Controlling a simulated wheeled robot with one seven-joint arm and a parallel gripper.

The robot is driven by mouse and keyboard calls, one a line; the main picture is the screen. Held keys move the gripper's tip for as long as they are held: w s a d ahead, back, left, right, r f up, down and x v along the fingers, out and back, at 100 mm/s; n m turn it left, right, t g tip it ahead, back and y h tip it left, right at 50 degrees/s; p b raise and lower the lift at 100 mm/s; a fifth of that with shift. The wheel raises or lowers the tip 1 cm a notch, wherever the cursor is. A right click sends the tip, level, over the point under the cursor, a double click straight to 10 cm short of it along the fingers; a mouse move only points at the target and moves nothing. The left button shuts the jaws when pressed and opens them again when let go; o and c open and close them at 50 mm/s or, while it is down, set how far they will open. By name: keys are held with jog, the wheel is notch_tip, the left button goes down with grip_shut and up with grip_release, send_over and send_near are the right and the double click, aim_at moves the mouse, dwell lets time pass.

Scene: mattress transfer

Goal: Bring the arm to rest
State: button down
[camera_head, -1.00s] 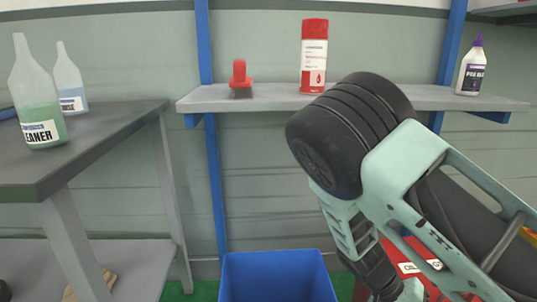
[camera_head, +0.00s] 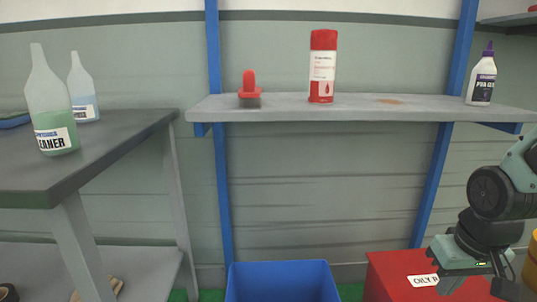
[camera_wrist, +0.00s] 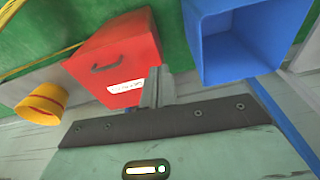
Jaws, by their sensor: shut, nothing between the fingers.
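My gripper (camera_wrist: 157,88) shows in the wrist view with its fingers together and nothing between them. It is apart from the things around it. In the head view my arm is folded at the right edge, in front of a red bin (camera_head: 400,276). My fingers cannot be made out clearly there. The red bin, with a handle and a white label, also shows beyond my fingers in the wrist view (camera_wrist: 117,52).
A blue bin (camera_head: 282,268) stands left of the red one. A wall shelf (camera_head: 350,108) holds a red-handled tool (camera_head: 249,90), a red-and-white can (camera_head: 322,66) and a glue bottle (camera_head: 481,78). A grey table (camera_head: 95,145) with bottles is at left. A yellow container (camera_wrist: 42,103) stands near the red bin.

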jog(key=s+a+r+n+g, duration=0.15)
jog(key=s+a+n, duration=0.25)
jog(key=s+a, duration=0.4)
jog(key=s+a+r+n+g, duration=0.15)
jog(key=s+a+n, duration=0.35)
jog(key=a, duration=0.5)
notch_tip(320, 180, up, 30)
jog(key=m+t+p, duration=0.1)
jog(key=p, duration=2.8)
jog(key=shift+s+f+y, duration=0.2)
jog(key=shift+f+y, duration=0.05)
jog(key=shift+y, duration=0.05)
